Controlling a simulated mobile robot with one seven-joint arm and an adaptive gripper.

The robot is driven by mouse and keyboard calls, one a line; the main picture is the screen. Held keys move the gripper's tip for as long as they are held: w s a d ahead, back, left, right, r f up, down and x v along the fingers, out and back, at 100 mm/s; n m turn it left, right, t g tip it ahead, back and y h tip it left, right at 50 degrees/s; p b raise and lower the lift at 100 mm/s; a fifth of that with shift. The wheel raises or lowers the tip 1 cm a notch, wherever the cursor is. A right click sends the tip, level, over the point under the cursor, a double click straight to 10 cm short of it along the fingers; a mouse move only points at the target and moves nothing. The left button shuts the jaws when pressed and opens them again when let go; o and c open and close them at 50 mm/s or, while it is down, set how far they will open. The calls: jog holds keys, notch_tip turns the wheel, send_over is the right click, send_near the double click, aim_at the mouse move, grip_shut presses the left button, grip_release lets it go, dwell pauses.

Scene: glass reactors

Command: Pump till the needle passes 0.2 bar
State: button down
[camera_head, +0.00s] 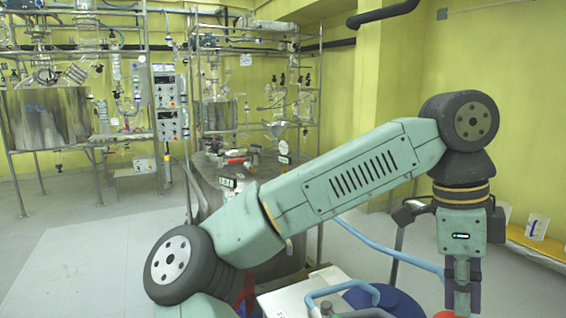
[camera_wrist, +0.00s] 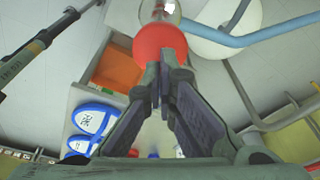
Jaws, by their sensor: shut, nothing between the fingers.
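My gripper (camera_wrist: 163,78) points down in the wrist view, its two dark fingers together with nothing between them. A round red knob (camera_wrist: 158,42) lies just beyond the fingertips, partly covered by them; I cannot tell whether they touch it. A clear part with a thin rod (camera_wrist: 159,10) shows behind the knob. In the head view my gripper (camera_head: 461,285) is at the lower right, and a sliver of red (camera_head: 444,314) shows beside it at the bottom edge. A small round white dial (camera_head: 283,147) stands above the steel vessel; its needle is too small to read.
A blue hose (camera_head: 390,255) runs toward my gripper and also crosses the wrist view (camera_wrist: 250,38). Blue-and-white items (camera_wrist: 95,118) and an orange tray (camera_wrist: 115,68) lie close by. A steel vessel (camera_head: 250,190) stands behind my arm. Floor at the left is clear.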

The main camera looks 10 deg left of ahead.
dwell(0.3)
notch_tip(320, 180, down, 6)
jog(key=b, duration=0.4)
jog(key=shift+f+b, duration=0.25)
jog(key=shift+b, duration=0.15)
notch_tip(320, 180, up, 7)
jog(key=p, duration=0.5)
jog(key=shift+f, duration=0.2)
jog(key=shift+r, duration=0.1)
notch_tip(320, 180, up, 6)
jog(key=p, duration=0.5)
